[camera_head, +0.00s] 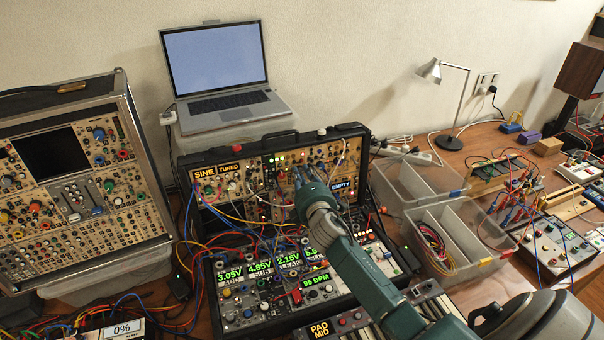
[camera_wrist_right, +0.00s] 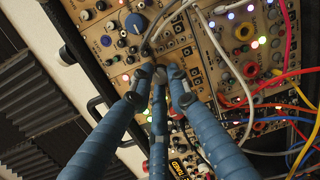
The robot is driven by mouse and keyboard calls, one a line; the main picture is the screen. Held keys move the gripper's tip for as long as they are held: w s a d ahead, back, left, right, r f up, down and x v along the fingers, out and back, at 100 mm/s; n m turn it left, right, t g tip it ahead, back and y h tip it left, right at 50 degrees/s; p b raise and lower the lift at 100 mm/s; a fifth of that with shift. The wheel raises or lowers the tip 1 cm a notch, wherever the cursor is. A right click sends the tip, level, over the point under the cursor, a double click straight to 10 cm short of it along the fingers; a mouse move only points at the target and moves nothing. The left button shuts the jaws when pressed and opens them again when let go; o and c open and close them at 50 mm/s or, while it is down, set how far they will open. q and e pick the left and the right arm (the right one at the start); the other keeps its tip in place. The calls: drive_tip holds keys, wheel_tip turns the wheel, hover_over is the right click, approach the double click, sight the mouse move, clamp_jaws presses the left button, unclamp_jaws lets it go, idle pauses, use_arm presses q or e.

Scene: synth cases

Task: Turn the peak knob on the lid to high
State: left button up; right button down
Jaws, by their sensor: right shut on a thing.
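The open lid (camera_head: 346,131) of the middle synth case stands upright and carries tan panels of knobs, lights and patch cables. My right gripper (camera_head: 303,177) reaches its lower middle from the front right. In the right wrist view the blue-wrapped fingers (camera_wrist_right: 159,80) come together on a small knob on the lid panel (camera_wrist_right: 215,65). The fingertips hide most of this knob, and I cannot read its label or its setting. A larger blue knob (camera_wrist_right: 136,23) sits above it, clear of the fingers. My left gripper is out of view.
Loose patch cables (camera_head: 222,215) hang across the case below the lid. The lower panel shows green displays (camera_head: 259,268). A laptop (camera_head: 226,103) stands behind the lid. Clear bins (camera_head: 483,266) stand to the right, another synth case (camera_head: 150,180) to the left.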

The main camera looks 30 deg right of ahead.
drive_tip(key=shift+f+m+g+p, duration=0.2)
drive_tip(key=shift+m+g+p, duration=0.15)
drive_tip(key=shift+m, duration=1.25)
drive_tip(key=c, duration=1.8)
unclamp_jaws()
drive_tip(key=shift+s, duration=0.1)
drive_tip(key=shift+o, duration=0.7)
drive_tip(key=shift+r, duration=0.15)
drive_tip(key=v, duration=1.2)
drive_tip(key=shift+d, duration=0.1)
